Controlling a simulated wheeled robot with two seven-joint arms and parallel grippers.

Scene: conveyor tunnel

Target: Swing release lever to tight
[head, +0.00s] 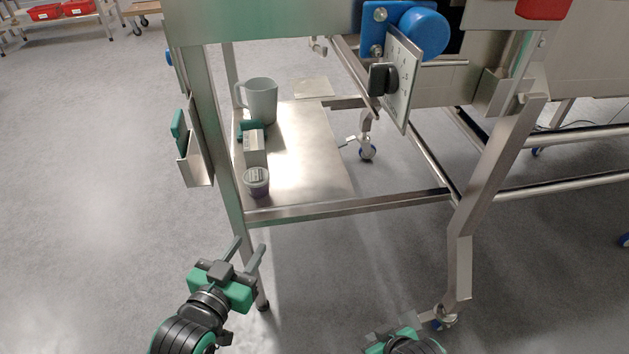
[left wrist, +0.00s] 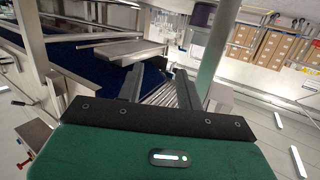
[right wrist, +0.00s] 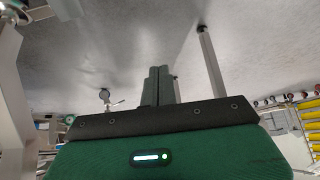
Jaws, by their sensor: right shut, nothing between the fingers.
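A black handle (head: 383,78) sits on a grey plate with markings (head: 405,75), beside a blue round part (head: 423,34) on the machine's upper frame. I cannot tell for sure that this handle is the release lever, nor its setting. My left gripper (head: 249,243) is open and empty, low in front of the frame's left leg, well below the handle. Its spread fingers also show in the left wrist view (left wrist: 158,82). My right gripper (head: 402,336) is mostly cut off at the bottom edge. In the right wrist view its fingers (right wrist: 161,72) are shut together and empty.
A steel shelf (head: 310,165) holds a grey mug (head: 260,100), a small box (head: 254,148) and a purple-based jar (head: 257,183). A side holder (head: 196,160) hangs on the left leg. A slanted steel leg (head: 490,170) stands at right. Floor at left is clear.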

